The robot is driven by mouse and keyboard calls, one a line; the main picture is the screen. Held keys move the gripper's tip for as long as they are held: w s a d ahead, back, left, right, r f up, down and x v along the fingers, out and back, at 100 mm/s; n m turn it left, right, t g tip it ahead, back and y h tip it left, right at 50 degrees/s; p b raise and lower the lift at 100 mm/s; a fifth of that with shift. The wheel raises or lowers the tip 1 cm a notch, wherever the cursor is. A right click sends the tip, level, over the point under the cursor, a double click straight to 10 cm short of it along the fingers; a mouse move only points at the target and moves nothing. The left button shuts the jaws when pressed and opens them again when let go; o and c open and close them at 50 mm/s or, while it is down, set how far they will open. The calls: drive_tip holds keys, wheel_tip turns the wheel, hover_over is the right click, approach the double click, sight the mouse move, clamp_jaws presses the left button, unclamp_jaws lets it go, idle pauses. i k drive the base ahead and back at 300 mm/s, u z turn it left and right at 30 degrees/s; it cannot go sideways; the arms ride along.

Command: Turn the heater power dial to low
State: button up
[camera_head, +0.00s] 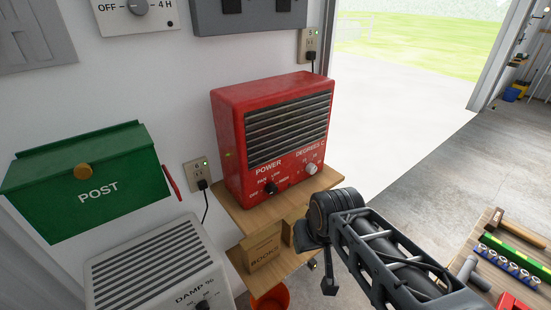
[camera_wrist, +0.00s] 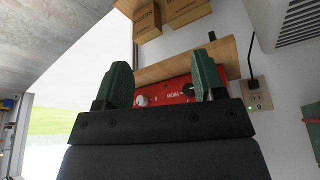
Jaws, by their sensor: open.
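The red heater (camera_head: 228,150) stands on a wooden shelf, its front grille facing right. Its black power dial (camera_head: 270,188) sits low on the front under the word POWER, with small labels around it. I cannot tell where its pointer is. A white degrees dial (camera_head: 312,169) is to its right. My gripper (camera_head: 318,258) is in front of and below the heater, apart from it. In the wrist view my gripper (camera_wrist: 162,78) is open and empty. Between its green fingers show the white dial (camera_wrist: 140,100) and the black power dial (camera_wrist: 188,89), the latter near the right finger.
The wooden shelf (camera_head: 232,208) runs under the heater, with a books box (camera_head: 264,250) on a lower shelf. A dehumidifier (camera_head: 155,268) and green post box (camera_head: 85,180) are at left. A tool table (camera_head: 478,250) is at right. Open floor lies beyond.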

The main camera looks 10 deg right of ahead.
sight(271, 188)
drive_tip(key=u, duration=2.7)
drive_tip(key=k, duration=0.75)
drive_tip(key=z, duration=1.5)
